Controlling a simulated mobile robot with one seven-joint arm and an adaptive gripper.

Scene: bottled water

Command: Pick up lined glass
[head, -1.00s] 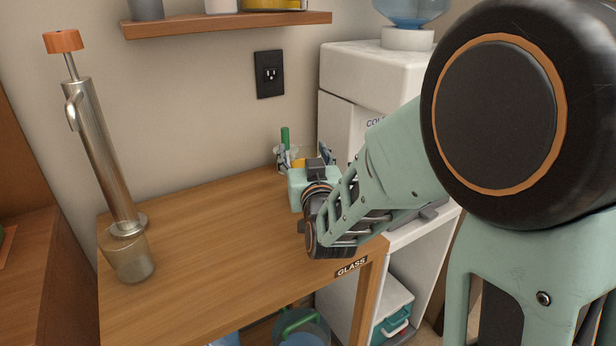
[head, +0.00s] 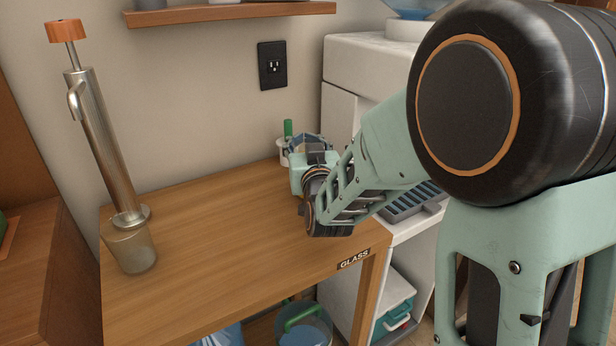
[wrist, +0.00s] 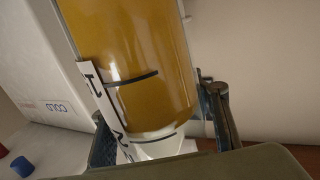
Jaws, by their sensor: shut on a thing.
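The lined glass (wrist: 135,60) fills the middle of the wrist view. It is clear, with an amber content or tint, dark measuring lines and a white strip with black letters. My gripper (wrist: 160,125) is shut on it near its lower end, with one dark finger on each side. In the head view my gripper (head: 312,145) is over the back right of the wooden table (head: 230,240) and hides most or all of the glass. I cannot tell whether the glass touches the table.
A white holder with a green-handled item (head: 285,150) stands just left of my gripper. The water dispenser (head: 365,65) is close on the right. A metal pump on a cloudy cup (head: 130,245) stands at the table's left. The table's middle is clear.

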